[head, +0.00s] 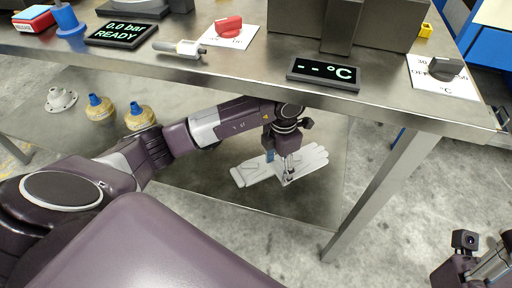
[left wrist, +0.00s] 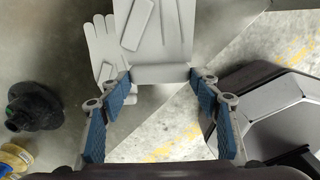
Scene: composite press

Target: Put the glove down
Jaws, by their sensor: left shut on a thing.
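A white-grey glove (left wrist: 160,35) is held between the fingertips of my left gripper (left wrist: 162,76) in the left wrist view, its cuff at the fingertips. A second pale glove (left wrist: 103,48) shows behind it, lower down and partly covered. In the head view my left gripper (head: 288,170) points down over the shelf under the table, and pale glove material (head: 257,169) spreads around its fingertips. The two gloves overlap there, and I cannot tell how far the held one is above the shelf. My right gripper (head: 488,266) is at the lower right corner, partly cut off.
The lower shelf (head: 215,180) holds a metal flange (head: 60,99) and two yellow spools with blue tops (head: 100,107) (head: 139,116) at the left. The tabletop edge and a table leg (head: 380,190) bound the space around my arm. Displays and knobs stand on the tabletop.

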